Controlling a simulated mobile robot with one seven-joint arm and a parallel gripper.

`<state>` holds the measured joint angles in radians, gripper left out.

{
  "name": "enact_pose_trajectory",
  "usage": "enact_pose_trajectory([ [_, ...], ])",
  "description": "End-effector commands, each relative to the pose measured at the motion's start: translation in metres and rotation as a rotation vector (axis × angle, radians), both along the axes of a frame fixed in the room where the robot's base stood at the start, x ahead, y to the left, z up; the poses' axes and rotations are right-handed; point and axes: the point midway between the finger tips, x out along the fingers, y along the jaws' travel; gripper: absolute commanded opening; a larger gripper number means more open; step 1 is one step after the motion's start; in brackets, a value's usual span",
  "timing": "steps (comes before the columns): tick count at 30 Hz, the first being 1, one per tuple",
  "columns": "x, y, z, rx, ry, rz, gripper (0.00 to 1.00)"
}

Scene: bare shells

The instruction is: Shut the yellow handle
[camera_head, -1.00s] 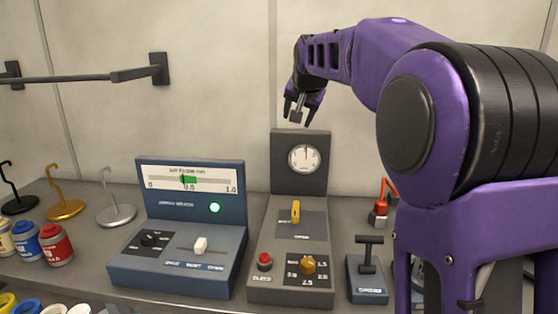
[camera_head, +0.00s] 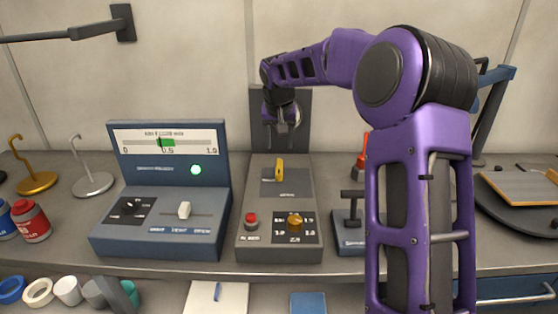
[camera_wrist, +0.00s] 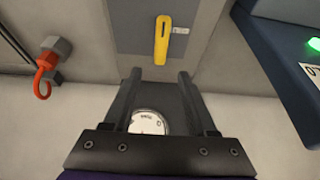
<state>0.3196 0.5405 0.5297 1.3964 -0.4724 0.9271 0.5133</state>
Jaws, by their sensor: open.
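The yellow handle (camera_head: 279,169) stands on a dark plate (camera_head: 286,186) on the sloped top of the grey console (camera_head: 256,217), in the head view. In the wrist view the yellow handle (camera_wrist: 162,40) lies ahead of the fingertips, lengthwise in the picture, with a small pale label beside it. My gripper (camera_head: 281,128) is in front of the console's upright gauge panel, above and behind the handle. In the wrist view my gripper (camera_wrist: 157,74) has its two fingers apart with nothing between the tips. The round gauge (camera_wrist: 147,122) shows between the fingers, partly hidden by the gripper body.
The console also has a red button (camera_head: 251,222) and an orange knob (camera_head: 294,221). A blue console (camera_head: 160,238) with a lit green lamp stands to the left. A red hook (camera_wrist: 43,82) shows in the wrist view.

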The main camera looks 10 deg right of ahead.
Motion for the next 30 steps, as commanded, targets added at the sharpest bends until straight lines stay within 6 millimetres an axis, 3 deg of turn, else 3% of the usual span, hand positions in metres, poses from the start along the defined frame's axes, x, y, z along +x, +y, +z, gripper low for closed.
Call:
enact_pose_trajectory([
  [3,0.010,-0.002,-0.027,0.001,0.003,0.000,0.57],
  [10,0.025,-0.005,-0.063,0.001,0.002,-0.001,0.57],
  [16,0.031,-0.006,-0.076,0.000,-0.001,0.000,0.57],
  [25,0.032,-0.006,-0.077,0.000,-0.001,0.000,0.57],
  [30,0.032,-0.006,-0.077,0.000,-0.001,0.000,0.27],
])
